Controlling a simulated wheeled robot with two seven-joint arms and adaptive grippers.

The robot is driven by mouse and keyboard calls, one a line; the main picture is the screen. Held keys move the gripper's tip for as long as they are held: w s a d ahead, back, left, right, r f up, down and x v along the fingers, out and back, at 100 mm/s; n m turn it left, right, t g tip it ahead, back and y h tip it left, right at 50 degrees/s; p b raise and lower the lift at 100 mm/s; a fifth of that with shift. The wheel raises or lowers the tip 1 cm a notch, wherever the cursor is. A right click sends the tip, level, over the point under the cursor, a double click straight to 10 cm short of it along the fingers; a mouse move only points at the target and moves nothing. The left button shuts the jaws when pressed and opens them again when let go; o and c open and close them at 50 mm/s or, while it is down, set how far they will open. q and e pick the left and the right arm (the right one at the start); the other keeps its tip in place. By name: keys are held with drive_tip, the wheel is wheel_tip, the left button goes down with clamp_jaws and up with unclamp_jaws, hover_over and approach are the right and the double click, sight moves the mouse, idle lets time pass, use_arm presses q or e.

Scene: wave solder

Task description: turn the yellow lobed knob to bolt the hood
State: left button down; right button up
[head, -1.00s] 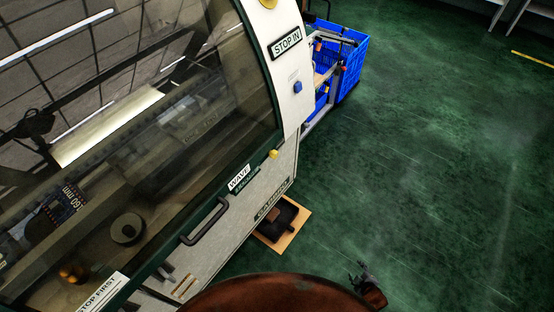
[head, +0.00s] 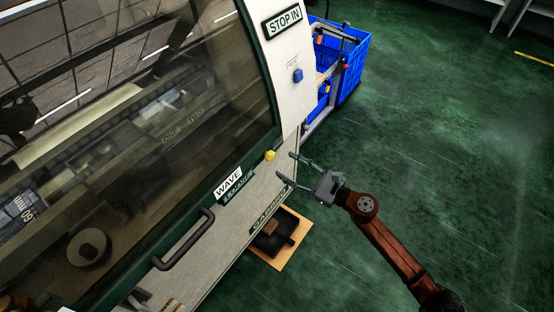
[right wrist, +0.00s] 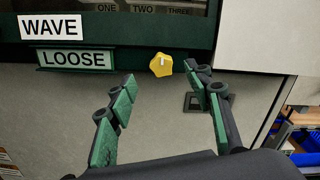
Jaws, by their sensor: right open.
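The yellow lobed knob (head: 270,155) sits on the lower dark green frame of the machine's hood (head: 165,130), near its right corner. It also shows in the right wrist view (right wrist: 161,65), with a pale mark on its face, beside a green plate reading LOOSE (right wrist: 75,59). My right gripper (head: 286,168) is open and empty, its fingers pointing at the machine front. In the right wrist view the knob appears beyond and between the two open fingertips (right wrist: 163,85), apart from them. The hood looks closed. My left gripper is not in view.
A dark handle (head: 184,240) sticks out from the hood's lower edge, left of the knob. A blue button (head: 297,76) is on the white side panel. A blue crate (head: 351,65) on a cart stands behind. Green floor to the right is clear.

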sight(273, 157)
drive_tip(key=shift+x, duration=2.8)
drive_tip(key=shift+c, duration=0.2)
drive_tip(key=c, duration=1.1)
